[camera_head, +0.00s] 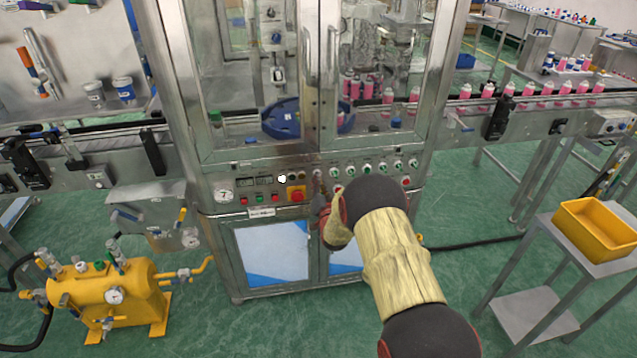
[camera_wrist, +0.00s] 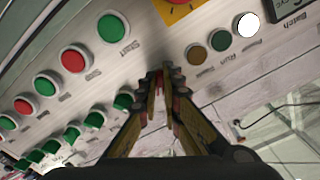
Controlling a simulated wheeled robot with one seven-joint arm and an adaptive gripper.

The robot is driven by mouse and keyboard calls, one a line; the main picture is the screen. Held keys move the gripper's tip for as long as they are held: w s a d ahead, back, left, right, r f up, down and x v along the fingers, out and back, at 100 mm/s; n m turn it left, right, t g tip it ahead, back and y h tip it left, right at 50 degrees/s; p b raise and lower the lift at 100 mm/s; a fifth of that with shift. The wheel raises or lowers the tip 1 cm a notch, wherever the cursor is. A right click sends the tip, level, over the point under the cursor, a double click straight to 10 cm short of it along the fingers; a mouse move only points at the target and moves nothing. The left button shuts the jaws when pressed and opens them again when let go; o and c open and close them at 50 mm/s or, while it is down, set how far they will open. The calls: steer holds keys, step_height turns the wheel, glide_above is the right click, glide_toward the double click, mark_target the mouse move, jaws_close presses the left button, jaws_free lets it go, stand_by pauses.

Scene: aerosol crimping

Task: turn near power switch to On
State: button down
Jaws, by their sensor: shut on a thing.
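My gripper (camera_head: 317,188) reaches the front control panel (camera_head: 262,189) of the glass-doored machine. In the wrist view its fingertips (camera_wrist: 160,82) are close together at the panel, between the lamp row and the green Start button (camera_wrist: 112,27). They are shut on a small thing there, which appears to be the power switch. The fingers hide nearly all of it, so its On or Off setting and its label cannot be read.
A white lamp (camera_wrist: 248,24), a green lamp (camera_wrist: 221,39) and an amber lamp (camera_wrist: 196,54) sit beside the fingers. A red button (camera_wrist: 75,58) and several green ones line the other side. A yellow-backed red switch (camera_head: 296,193) is just left of my gripper.

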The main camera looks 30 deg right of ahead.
steer(key=c, duration=2)
jaws_free()
steer(key=v, duration=1.2)
